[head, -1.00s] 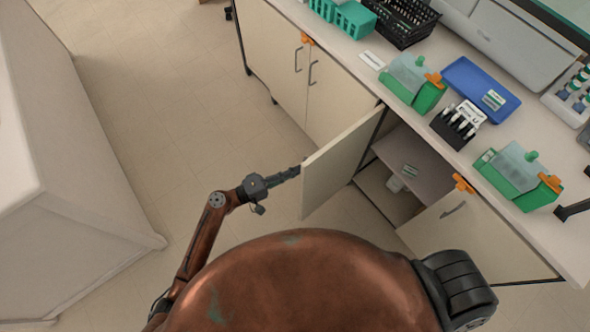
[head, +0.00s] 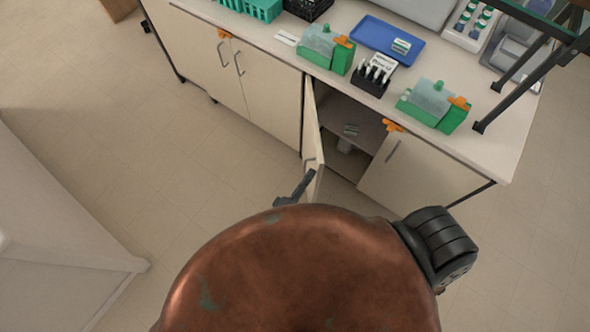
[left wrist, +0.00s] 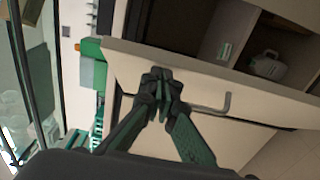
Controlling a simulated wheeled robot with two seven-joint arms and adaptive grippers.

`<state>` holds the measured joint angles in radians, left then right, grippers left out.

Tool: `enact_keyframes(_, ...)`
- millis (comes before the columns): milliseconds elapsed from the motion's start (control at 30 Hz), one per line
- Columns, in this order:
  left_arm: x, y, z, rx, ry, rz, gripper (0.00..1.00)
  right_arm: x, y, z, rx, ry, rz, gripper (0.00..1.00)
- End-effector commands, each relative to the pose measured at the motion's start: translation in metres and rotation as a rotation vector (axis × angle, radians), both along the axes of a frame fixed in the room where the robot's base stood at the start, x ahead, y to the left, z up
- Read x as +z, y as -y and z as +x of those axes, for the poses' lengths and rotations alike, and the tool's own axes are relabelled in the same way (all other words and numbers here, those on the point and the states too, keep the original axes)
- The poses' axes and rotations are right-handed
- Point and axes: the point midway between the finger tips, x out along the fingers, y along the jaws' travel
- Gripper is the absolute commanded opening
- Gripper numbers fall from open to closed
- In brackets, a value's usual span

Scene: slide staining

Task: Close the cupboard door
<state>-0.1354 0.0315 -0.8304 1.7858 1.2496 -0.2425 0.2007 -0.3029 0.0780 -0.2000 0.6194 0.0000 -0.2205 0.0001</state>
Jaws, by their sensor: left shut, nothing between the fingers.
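The cupboard door (head: 313,140) stands partly open, seen nearly edge-on in the head view, with its handle (head: 310,163) on the outer face. The cupboard opening (head: 350,112) shows to its right. My left gripper (head: 302,186) is at the door's free end, on its outer side, partly hidden by my own body. In the left wrist view, the shut, empty fingers (left wrist: 160,80) are over the door face (left wrist: 195,84), near its edge and beside the handle (left wrist: 228,104). I cannot tell whether they touch. My right gripper is not in view.
Inside the cupboard, small items (head: 346,145) sit on the shelves, behind the opening. A closed door (head: 410,172) is to the right and closed doors (head: 240,75) to the left. The counter above holds green boxes (head: 325,50) and a blue tray (head: 385,38). Floor is clear at left.

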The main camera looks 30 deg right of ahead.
Motion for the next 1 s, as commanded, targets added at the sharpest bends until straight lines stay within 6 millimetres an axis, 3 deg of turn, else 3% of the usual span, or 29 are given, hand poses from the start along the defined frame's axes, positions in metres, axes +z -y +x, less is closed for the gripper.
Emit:
enact_keyframes(200, 0.0, 0.03, -0.012, 0.005, 0.0, 0.0, 0.0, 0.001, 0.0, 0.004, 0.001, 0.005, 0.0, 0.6)
enact_keyframes(400, 0.0, 0.041, -0.016, 0.005, 0.0, 0.0, 0.0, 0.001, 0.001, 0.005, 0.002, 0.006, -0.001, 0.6)
enact_keyframes(867, 0.0, 0.043, -0.016, 0.004, 0.0, 0.0, 0.0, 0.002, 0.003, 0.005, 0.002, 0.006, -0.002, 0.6)
enact_keyframes(1000, -0.001, 0.035, -0.015, 0.004, 0.001, 0.002, 0.0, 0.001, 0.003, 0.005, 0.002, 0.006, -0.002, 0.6)
